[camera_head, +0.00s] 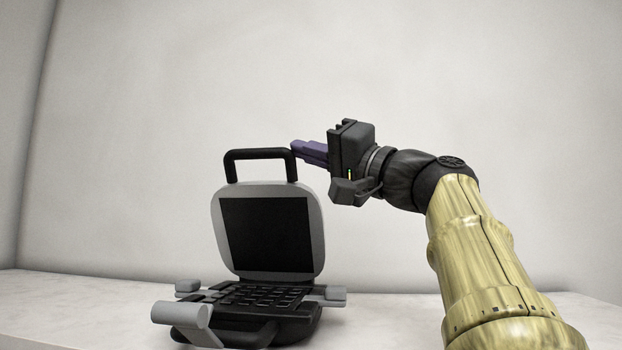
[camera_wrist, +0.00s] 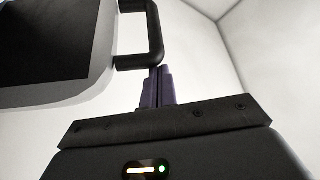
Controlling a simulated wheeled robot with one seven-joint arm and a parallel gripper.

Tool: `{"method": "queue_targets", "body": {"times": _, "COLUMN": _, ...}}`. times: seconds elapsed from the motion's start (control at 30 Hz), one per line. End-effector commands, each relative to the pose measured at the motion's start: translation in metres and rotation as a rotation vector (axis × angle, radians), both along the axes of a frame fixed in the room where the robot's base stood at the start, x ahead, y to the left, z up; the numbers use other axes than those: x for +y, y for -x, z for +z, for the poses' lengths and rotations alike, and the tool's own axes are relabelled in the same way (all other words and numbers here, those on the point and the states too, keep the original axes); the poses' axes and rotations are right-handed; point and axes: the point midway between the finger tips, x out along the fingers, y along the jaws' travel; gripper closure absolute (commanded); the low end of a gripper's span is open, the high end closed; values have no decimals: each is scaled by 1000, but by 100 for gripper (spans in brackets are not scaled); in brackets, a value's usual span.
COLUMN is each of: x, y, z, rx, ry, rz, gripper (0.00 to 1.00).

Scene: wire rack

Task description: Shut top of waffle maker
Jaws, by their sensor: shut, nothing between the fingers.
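The waffle maker stands open on the pale counter, with its grey lid (camera_head: 267,190) upright and a black plate on the lid's inner face. The lid's black handle (camera_head: 260,153) sticks up from its top edge. The base (camera_head: 265,298) shows a dark gridded plate. My gripper (camera_head: 295,147) is shut and empty, with its purple fingertips at the right side of the handle. In the wrist view the fingertips (camera_wrist: 160,70) are at the corner of the handle (camera_wrist: 152,30); I cannot tell whether they touch it. The lid (camera_wrist: 62,95) also shows there at upper left.
The white counter (camera_head: 80,300) is bare to the left of the waffle maker. A grey handle-like part (camera_head: 185,318) juts from the front left of the base. A plain wall (camera_head: 480,70) stands behind.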

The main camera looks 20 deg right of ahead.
Motion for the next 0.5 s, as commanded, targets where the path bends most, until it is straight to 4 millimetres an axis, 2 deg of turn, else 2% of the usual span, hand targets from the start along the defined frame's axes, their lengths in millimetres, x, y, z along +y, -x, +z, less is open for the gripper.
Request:
{"method": "queue_targets", "body": {"times": 0.03, "x": 4, "y": 5, "z": -12, "rx": -22, "ry": 14, "rz": 2, "gripper": 100}}
{"method": "queue_targets", "body": {"times": 0.5, "x": 28, "y": 45, "z": -43, "rx": -226, "ry": 140, "rz": 2, "gripper": 100}}
